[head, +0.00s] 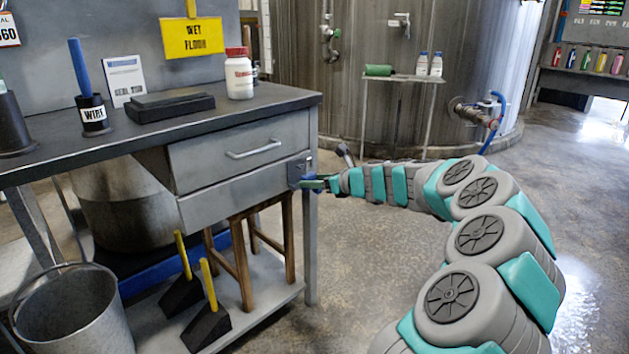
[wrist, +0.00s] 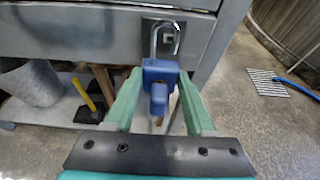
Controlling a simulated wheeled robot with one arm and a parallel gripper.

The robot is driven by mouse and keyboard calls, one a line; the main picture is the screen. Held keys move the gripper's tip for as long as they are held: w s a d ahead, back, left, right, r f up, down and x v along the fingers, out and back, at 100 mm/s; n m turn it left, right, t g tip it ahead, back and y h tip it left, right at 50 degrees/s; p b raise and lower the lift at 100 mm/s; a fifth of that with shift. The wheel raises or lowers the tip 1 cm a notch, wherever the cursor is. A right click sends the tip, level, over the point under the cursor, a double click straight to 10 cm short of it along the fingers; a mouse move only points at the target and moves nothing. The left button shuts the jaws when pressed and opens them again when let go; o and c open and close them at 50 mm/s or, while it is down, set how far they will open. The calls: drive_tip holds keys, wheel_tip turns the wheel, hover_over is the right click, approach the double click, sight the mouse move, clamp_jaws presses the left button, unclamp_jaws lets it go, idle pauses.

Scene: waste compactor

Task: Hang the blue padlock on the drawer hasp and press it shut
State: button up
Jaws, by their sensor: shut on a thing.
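The blue padlock (wrist: 160,72) is between the two green fingers of my gripper (wrist: 159,76), which is shut on it. Its silver shackle (wrist: 153,42) points up in front of the dark hasp plate (wrist: 148,26) on the drawer unit. I cannot tell whether the shackle passes through the hasp or whether it is latched. A smaller blue piece shows below the padlock body. In the head view, my gripper (head: 315,184) is at the right end of the lower drawer (head: 235,193), by the hasp plate (head: 298,170); the padlock is mostly hidden there.
The workbench (head: 270,98) holds a white bottle (head: 239,76), a black block (head: 170,107) and a WIRE holder (head: 94,118). A bucket (head: 70,315), wedges (head: 206,328) and a wooden stool (head: 241,262) are below.

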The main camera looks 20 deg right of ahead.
sight(304, 176)
drive_tip(key=shift+w+a+p, duration=0.25)
drive_tip(key=shift+w+p, duration=0.15)
drive_tip(key=shift+w, duration=0.25)
drive_tip(key=shift+w+a+p, duration=0.25)
drive_tip(key=shift+w+p, duration=0.2)
drive_tip(key=shift+w, duration=0.2)
drive_tip(key=shift+w+a+p, duration=0.25)
drive_tip(key=shift+w+p, duration=0.15)
drive_tip(key=shift+w, duration=0.25)
idle(0.9)
drive_tip(key=shift+f, duration=0.15)
idle(0.5)
drive_tip(key=o, duration=1.4)
drive_tip(key=shift+c, duration=0.4)
drive_tip(key=shift+p, duration=0.3)
